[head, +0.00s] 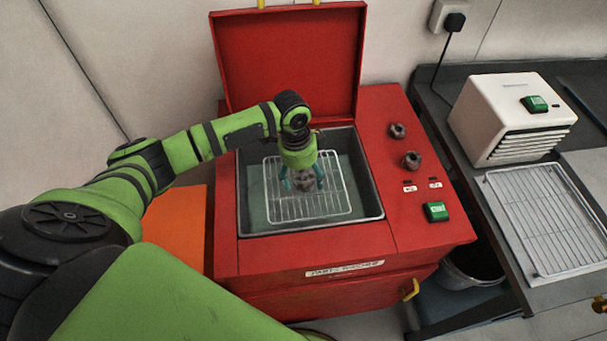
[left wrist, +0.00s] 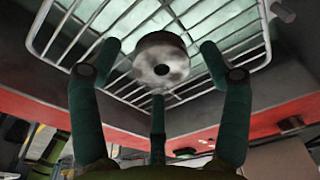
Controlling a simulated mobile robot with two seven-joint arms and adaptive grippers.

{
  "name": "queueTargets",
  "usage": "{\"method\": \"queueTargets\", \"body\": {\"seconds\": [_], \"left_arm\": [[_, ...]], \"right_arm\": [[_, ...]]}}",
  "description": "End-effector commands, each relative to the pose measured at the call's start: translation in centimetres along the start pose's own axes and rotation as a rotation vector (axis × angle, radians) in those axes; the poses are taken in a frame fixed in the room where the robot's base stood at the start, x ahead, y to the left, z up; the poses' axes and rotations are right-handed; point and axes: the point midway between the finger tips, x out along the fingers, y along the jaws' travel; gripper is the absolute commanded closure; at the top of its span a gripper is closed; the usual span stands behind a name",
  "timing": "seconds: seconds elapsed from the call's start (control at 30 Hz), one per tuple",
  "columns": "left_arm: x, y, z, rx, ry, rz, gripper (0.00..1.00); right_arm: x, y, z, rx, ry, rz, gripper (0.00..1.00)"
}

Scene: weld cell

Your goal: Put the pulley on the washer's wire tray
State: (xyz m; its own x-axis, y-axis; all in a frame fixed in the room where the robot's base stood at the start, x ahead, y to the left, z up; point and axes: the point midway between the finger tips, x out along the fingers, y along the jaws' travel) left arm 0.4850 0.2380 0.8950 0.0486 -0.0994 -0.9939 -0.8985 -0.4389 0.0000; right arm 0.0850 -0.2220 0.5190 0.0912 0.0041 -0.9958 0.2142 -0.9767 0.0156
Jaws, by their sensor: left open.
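The washer (head: 320,250) is a red cabinet with its lid up and an open basin. Its wire tray (head: 285,208) lies in the basin and also shows in the left wrist view (left wrist: 95,32). The grey metal pulley (head: 306,182) is at the middle of the tray, partly hidden by my fingers. In the left wrist view the pulley (left wrist: 162,58) shows its round face and centre hole, over the tray's wires. My left gripper (head: 304,186) points down at it, its teal fingers open around the pulley with visible gaps. My right gripper does not show.
Two dark knob-like parts (head: 411,160) and a green button box (head: 436,211) are on the washer's right top. The raised red lid (head: 290,60) stands behind. A bench at right holds a white louvred box (head: 515,115) and another wire rack (head: 548,215). A dark bin (head: 472,265) stands below.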

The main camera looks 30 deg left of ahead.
Motion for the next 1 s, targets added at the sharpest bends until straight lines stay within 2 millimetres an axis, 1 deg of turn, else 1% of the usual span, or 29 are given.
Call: {"method": "queueTargets", "body": {"seconds": [0.17,0.4,0.5,0.6,0.77,1.0], "left_arm": [[-2.8,-0.2,0.0,0.002,0.003,-0.006,0.22],[-8.0,-0.2,0.0,0.000,0.003,-0.006,0.22],[-9.8,-0.1,-0.1,0.000,0.003,-0.005,0.22],[-10.9,-0.1,0.0,-0.001,0.002,-0.003,0.22],[-11.8,-0.1,0.0,-0.001,0.002,-0.002,0.22],[-11.9,-0.1,0.0,-0.001,0.001,-0.001,0.22]], "right_arm": [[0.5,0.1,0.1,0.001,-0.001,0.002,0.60],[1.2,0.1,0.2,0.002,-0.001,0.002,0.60],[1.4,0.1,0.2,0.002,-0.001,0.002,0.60],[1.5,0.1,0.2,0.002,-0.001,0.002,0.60],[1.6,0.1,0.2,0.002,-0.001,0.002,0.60],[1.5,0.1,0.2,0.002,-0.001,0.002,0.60]]}}
